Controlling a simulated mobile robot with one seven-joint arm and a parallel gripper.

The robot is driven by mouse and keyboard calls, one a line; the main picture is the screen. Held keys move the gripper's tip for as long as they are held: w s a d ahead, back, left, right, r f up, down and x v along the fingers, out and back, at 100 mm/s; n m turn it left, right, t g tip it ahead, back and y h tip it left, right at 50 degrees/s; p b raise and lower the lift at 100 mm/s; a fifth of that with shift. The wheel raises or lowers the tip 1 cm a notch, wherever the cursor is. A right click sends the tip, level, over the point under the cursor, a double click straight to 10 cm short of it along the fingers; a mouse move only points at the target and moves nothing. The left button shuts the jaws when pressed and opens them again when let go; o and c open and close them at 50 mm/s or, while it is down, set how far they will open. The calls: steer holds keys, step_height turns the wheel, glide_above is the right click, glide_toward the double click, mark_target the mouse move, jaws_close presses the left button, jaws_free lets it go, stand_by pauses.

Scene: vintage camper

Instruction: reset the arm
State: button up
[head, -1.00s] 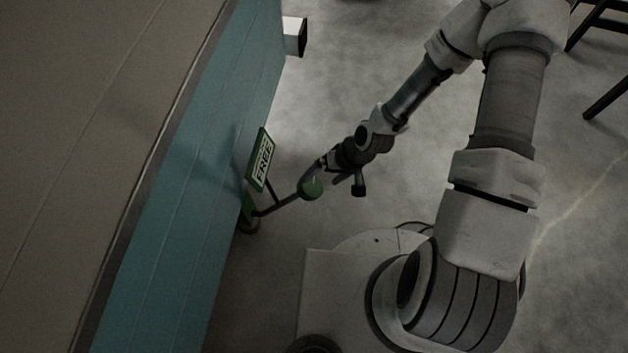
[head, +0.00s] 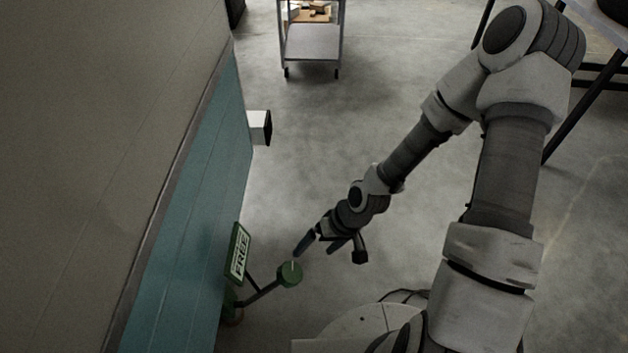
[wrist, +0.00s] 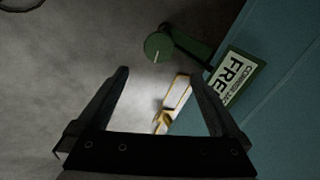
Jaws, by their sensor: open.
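My gripper (head: 318,244) hangs low at the end of my outstretched arm, pointing down and left. Its two dark fingers are apart with nothing held between them, as the wrist view also shows (wrist: 158,76). Close below the fingertips in the head view is a round green knob (head: 290,274) on a dark green bar; the knob appears just clear of the fingers. It also shows beyond the fingers in the wrist view (wrist: 158,46).
The teal and beige camper side (head: 190,200) fills the left. A white box with a dark end (head: 259,128) sticks out from it. A grey cart (head: 311,45) stands far back. A white and gold piece (wrist: 176,93) shows beyond the fingers. Open floor lies in the middle.

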steer(key=w+d+r+t+h, duration=0.1)
steer(key=w+d+r+h, duration=0.15)
steer(key=d+r, duration=0.5)
steer(key=w+d+r+t+h, duration=0.1)
steer(key=d+r+h, duration=0.25)
steer(key=r, duration=0.75)
steer(key=s+r+m+t, duration=0.1)
steer(key=s+r, duration=0.3)
steer(key=r, duration=0.3)
steer(key=s+r+m+t+y, duration=0.1)
steer(key=s+r+t, duration=0.15)
steer(key=r, duration=0.45)
steer(key=s+r+m, duration=0.1)
steer(key=s+r, duration=0.4)
steer(key=r, duration=0.2)
step_height(320, 180, up, 12)
steer(key=p, duration=1.4)
steer(key=shift+w+d+r, duration=0.25)
steer(key=shift+d, duration=0.05)
